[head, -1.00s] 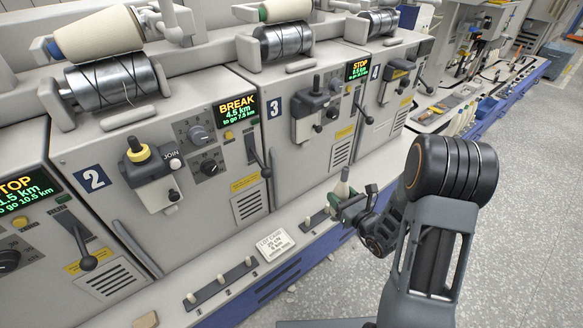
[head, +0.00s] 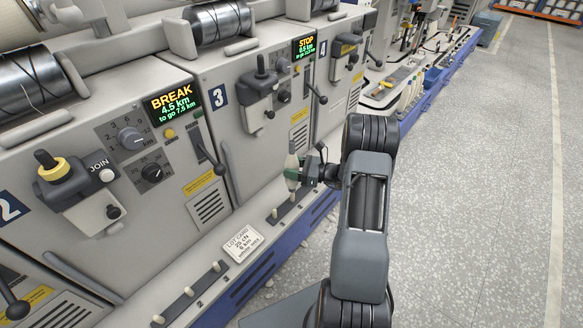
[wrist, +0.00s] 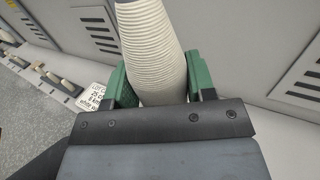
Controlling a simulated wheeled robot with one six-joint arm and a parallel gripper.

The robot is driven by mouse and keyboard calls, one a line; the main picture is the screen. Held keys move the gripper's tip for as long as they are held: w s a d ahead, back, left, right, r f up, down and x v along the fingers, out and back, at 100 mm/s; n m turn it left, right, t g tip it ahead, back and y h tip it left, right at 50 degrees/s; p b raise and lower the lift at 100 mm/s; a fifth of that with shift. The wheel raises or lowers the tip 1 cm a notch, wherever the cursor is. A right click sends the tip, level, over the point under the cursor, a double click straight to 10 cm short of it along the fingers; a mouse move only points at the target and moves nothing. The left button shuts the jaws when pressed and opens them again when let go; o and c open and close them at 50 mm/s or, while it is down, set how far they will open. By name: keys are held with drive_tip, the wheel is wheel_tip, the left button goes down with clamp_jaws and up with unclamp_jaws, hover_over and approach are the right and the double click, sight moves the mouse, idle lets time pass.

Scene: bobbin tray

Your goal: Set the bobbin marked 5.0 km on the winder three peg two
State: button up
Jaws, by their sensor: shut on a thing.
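My gripper (head: 293,177) is shut on a pale cone-shaped bobbin (head: 292,161), held upright above the peg strip (head: 291,209) in front of winder three (head: 262,150). In the wrist view the green jaws grip the cream, ridged bobbin (wrist: 155,45) from both sides. No marking can be read on it. One pale peg (head: 275,213) shows at the strip's near end. The rest of the strip is partly hidden by the bobbin and gripper. I cannot tell whether the bobbin's foot touches a peg.
A lot card (head: 243,243) lies on the ledge left of the strip. Another strip with several pegs (head: 188,292) is nearer, before winder two. Winder panels with knobs and levers (head: 210,155) rise behind the ledge. The speckled floor (head: 460,200) at right is clear.

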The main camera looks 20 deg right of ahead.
drive_tip(key=shift+f+b, duration=1.85)
drive_tip(key=shift+f, duration=0.65)
drive_tip(key=shift+d, duration=0.1)
drive_tip(key=shift+f, duration=0.6)
drive_tip(key=o, duration=0.7)
drive_tip(key=shift+c, duration=0.2)
drive_tip(key=v, duration=1.1)
drive_tip(key=shift+s, duration=0.1)
